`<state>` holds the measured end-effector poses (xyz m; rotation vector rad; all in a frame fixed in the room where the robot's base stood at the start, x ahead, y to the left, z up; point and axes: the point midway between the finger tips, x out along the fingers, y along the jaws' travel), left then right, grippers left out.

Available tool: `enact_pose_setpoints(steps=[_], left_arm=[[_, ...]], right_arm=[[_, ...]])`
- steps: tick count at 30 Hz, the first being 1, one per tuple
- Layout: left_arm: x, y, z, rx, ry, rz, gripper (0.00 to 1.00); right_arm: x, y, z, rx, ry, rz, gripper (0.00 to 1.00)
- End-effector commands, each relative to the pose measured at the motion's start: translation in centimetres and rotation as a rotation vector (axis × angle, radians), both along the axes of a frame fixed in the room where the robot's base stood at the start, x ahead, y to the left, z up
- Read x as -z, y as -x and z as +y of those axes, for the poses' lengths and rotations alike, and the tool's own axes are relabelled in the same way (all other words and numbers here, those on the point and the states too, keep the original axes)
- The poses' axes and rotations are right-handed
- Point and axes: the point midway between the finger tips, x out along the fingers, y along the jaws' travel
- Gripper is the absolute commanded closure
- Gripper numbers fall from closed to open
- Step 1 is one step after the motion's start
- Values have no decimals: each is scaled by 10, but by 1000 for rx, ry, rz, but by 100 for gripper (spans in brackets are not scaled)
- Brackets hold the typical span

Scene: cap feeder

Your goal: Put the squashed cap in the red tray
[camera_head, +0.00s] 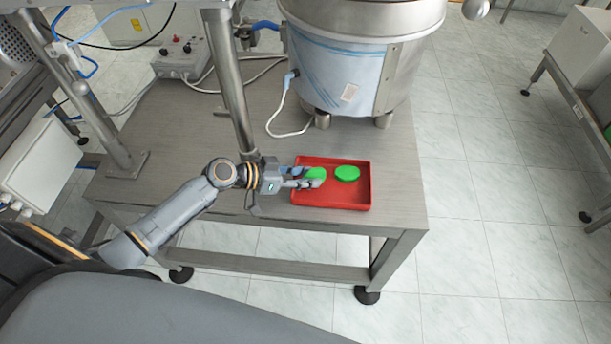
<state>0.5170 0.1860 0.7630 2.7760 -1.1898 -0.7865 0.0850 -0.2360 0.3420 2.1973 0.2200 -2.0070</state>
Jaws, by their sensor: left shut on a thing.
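The red tray (336,204) lies on the grey table near its front edge. One green cap (347,173) is in the right half of the tray. A second green cap (317,174) is at the left part of the tray, between the fingers of my left gripper (309,177). The gripper is shut on this cap and reaches over the tray's left wall. The fingers hide part of the cap. I cannot tell from this view which cap is squashed, or whether the held cap touches the tray floor. My right gripper is not in view.
A large steel drum feeder (350,60) stands on the table behind the tray. A vertical metal post (232,90) rises just behind my left wrist. A control box (182,58) with cables is at the back left. The table (398,190) is bare right of the tray.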

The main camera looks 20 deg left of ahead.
Motion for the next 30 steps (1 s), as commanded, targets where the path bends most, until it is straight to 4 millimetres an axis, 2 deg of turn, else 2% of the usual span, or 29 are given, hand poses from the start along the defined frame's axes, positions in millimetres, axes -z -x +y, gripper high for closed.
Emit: enact_pose_setpoints(steps=[5,6,9,20,26,27,30], left_arm=[[2,0,0,0,0,0,83],[2,0,0,0,0,0,61],[2,0,0,0,0,0,42],[0,0,0,0,-1,1,42],[-18,0,0,0,-1,-1,42],[-13,7,9,0,-4,2,42],[-22,23,26,2,-6,2,42]], right_arm=[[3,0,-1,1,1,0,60],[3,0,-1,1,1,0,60],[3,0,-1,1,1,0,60],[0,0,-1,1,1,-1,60],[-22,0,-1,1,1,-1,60],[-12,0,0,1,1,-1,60],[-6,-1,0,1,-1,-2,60]])
